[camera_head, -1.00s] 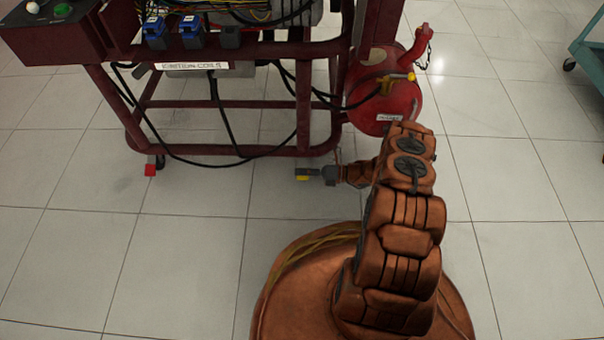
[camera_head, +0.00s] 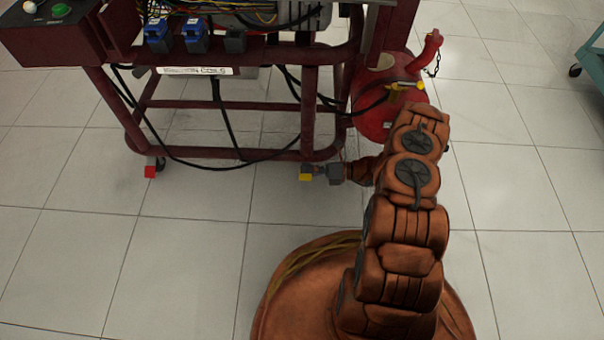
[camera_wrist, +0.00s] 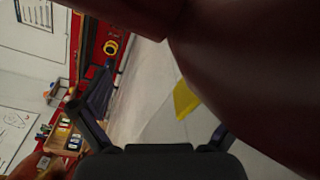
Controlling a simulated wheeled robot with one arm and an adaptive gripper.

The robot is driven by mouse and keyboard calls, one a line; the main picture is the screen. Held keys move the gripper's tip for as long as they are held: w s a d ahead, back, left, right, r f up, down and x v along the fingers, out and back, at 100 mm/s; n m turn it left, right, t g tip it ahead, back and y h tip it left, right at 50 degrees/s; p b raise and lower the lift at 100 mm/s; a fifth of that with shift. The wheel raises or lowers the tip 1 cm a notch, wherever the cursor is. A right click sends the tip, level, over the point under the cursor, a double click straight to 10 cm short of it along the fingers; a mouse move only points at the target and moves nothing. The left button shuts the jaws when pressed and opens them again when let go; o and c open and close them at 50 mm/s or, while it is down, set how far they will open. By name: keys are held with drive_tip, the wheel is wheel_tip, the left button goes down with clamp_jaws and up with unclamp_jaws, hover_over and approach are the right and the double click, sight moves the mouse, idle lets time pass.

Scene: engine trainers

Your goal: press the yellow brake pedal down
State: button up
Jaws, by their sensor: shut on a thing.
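The small yellow brake pedal (camera_head: 306,177) is low near the floor, by the right front lower corner of the dark red engine stand (camera_head: 220,155). In the wrist view the yellow pedal (camera_wrist: 185,98) shows between the spread dark fingers (camera_wrist: 146,118), nearer the right one. A large dark red part fills the upper right of that view. The contact itself and the pedal's tilt are too small to tell.
A red pedal (camera_head: 150,172) is by the stand's left wheel. A red tank (camera_head: 388,108) stands behind my forearm. Black cables (camera_head: 225,125) hang from the stand. A teal cart (camera_head: 592,52) is at the far right. The tiled floor in front is clear.

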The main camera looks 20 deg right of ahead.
sight(308, 157)
drive_tip(key=shift+n+t, duration=0.3)
drive_tip(key=shift+t, duration=0.2)
drive_tip(key=r, duration=0.1)
drive_tip(key=w+d+r, duration=0.1)
drive_tip(key=r, duration=0.2)
drive_tip(key=shift+w+d+r, duration=0.3)
drive_tip(key=shift+w+d, duration=0.05)
drive_tip(key=shift+s+f, duration=0.65)
drive_tip(key=shift+f, duration=0.1)
drive_tip(key=shift+a+g, duration=0.1)
drive_tip(key=shift+g, duration=0.2)
drive_tip(key=shift+v, duration=0.8)
drive_tip(key=shift+s+d+r+n+p, duration=0.15)
drive_tip(key=shift+s+d+r+p, duration=0.1)
drive_tip(key=shift+s+r, duration=0.25)
drive_tip(key=shift+s+d+r+n+p, duration=0.15)
drive_tip(key=shift+s+d+r, duration=0.1)
drive_tip(key=shift+s+r, duration=0.25)
drive_tip(key=c, duration=0.7)
drive_tip(key=shift+o, duration=0.2)
drive_tip(key=s+d+f, duration=0.1)
drive_tip(key=d+f, duration=0.2)
drive_tip(key=d, duration=0.2)
drive_tip(key=shift+s, duration=0.35)
